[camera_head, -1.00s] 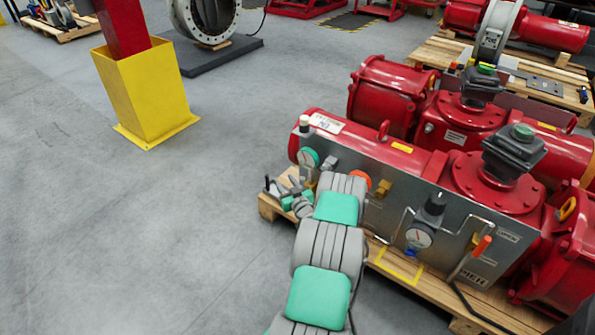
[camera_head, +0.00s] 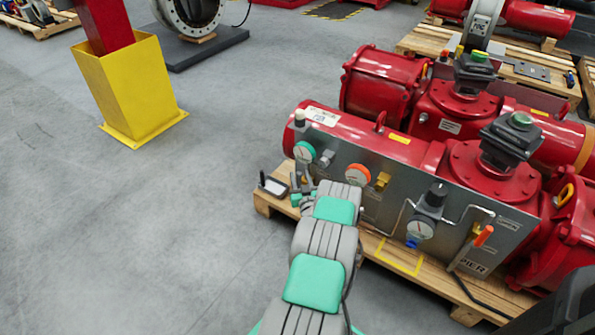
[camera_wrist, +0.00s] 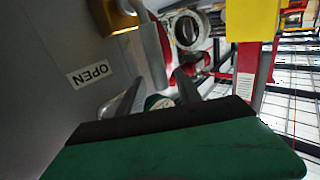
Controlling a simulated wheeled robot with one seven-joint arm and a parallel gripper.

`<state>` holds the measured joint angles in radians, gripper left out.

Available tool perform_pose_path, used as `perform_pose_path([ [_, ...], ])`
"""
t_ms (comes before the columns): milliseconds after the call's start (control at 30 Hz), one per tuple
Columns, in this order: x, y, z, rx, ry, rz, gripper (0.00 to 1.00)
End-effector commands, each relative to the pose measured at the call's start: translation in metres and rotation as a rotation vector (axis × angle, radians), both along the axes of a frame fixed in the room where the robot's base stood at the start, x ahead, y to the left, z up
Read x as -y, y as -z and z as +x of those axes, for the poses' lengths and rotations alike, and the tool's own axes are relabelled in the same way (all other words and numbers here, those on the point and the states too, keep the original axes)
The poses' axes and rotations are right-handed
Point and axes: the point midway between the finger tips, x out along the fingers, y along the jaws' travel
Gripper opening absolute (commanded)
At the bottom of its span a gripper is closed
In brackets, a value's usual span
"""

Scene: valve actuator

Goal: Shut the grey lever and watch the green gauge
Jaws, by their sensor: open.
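The green gauge (camera_head: 305,152) is a round white dial with a green rim at the left end of the grey panel. A small grey lever (camera_head: 326,157) appears just right of it. In the wrist view a pale grey lever (camera_wrist: 152,52) stands out from the panel near a brass fitting, above the OPEN label's right side. My gripper (camera_head: 302,178) is in front of the panel's left end, below the green gauge. In the wrist view my gripper (camera_wrist: 160,82) is open, its dark fingers apart. A green-rimmed round thing shows between them, partly hidden. I cannot tell whether a finger touches the lever.
An orange-rimmed gauge (camera_head: 358,174), a brass valve (camera_head: 381,180), a white gauge (camera_head: 420,229) and an orange handle (camera_head: 484,236) are also on the panel. The red actuator stands on a wooden pallet (camera_head: 420,275). A yellow post base (camera_head: 130,92) is far left; floor between is clear.

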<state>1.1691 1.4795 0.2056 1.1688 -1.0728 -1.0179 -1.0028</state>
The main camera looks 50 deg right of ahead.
Motion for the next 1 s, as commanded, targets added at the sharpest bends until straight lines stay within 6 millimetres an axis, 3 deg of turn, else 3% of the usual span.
perform_pose_path([
  [200, 0.022, 0.002, 0.029, 0.000, -0.002, -0.001, 0.41],
  [533, 0.029, 0.000, 0.032, 0.000, 0.003, 0.001, 0.40],
  [1000, 0.029, 0.000, 0.031, 0.000, 0.004, 0.001, 0.02],
])
